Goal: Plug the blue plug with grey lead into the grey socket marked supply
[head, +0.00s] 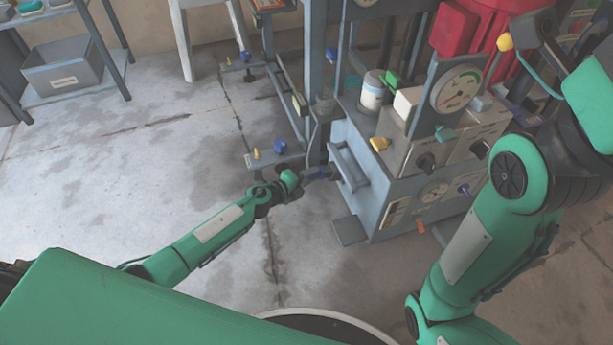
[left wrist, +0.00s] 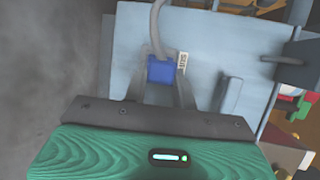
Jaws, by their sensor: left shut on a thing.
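My left gripper (head: 303,179) is at the left side of the grey-blue press cabinet (head: 386,222), low down. It is shut on the blue plug (left wrist: 161,71), which sits between the two grey fingers in the left wrist view. The plug also shows as a small dark-blue shape (head: 319,172) at the gripper's tip in the head view. Its grey lead (left wrist: 157,22) runs up from it, with a pale tag (left wrist: 182,60) beside it. I cannot make out the grey supply socket, nor whether the plug touches the cabinet. My right gripper is out of view.
A handle (head: 349,165) juts from the cabinet's left side near my left gripper. A frame post (head: 314,80) and a low foot with a blue knob (head: 280,146) stand behind it. A round gauge (head: 456,90) tops the cabinet. Floor at left is clear.

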